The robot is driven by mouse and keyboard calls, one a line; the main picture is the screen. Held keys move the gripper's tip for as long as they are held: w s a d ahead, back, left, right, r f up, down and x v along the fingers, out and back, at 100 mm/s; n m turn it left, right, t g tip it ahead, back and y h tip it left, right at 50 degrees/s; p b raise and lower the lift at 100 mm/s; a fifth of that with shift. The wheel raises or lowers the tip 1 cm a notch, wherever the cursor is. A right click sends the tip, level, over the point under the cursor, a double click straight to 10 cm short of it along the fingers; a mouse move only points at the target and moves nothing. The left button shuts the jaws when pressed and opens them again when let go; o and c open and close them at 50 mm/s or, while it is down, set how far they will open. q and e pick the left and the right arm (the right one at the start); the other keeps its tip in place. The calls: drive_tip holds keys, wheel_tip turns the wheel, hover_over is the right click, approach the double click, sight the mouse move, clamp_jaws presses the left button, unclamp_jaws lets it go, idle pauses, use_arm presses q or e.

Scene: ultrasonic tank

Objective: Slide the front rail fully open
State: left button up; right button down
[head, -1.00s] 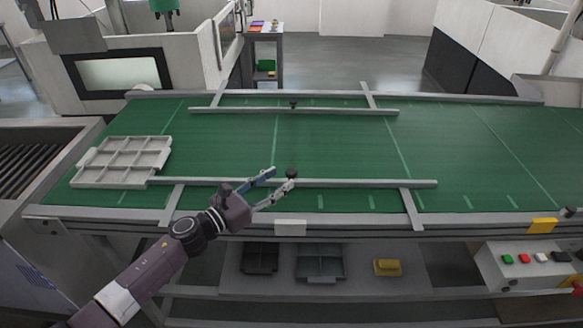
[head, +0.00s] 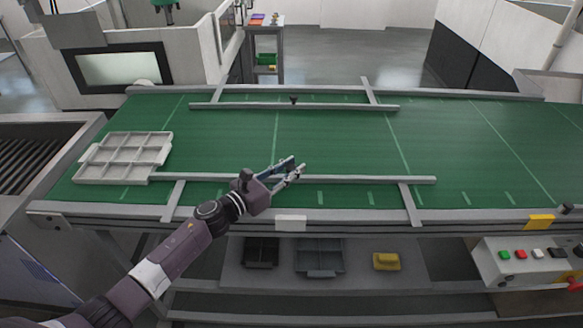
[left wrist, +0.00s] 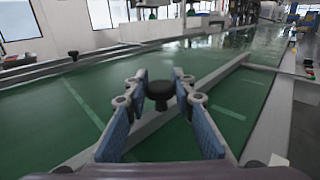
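The front rail (head: 375,180) is a long grey bar lying across the near part of the green conveyor belt. It also shows in the left wrist view (left wrist: 222,73). Its black knob (left wrist: 160,91) stands upright between the fingers of my left gripper (left wrist: 159,80) in the left wrist view; small gaps show on both sides. In the head view my left gripper (head: 297,166) is open over the rail's middle and hides the knob. My right gripper is not in view.
A grey compartment tray (head: 126,158) sits on the belt by the front rail's left end. A back rail (head: 345,109) with a black knob lies farther off. A control box (head: 497,262) with buttons is at lower right. The belt's right side is clear.

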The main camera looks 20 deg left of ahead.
use_arm(q)
clamp_jaws()
drive_tip(key=s, duration=0.2)
drive_tip(key=s+d, duration=0.1)
drive_tip(key=s, duration=0.1)
drive_tip(key=s+d, duration=0.1)
drive_tip(key=s, duration=0.2)
drive_tip(key=shift+s+f, duration=0.1)
drive_tip(key=shift+s+d, duration=0.2)
drive_tip(key=shift+s, duration=0.15)
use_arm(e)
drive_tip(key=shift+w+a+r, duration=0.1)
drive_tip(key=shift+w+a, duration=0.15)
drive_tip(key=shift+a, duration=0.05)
use_arm(q)
drive_tip(key=shift+f, duration=0.1)
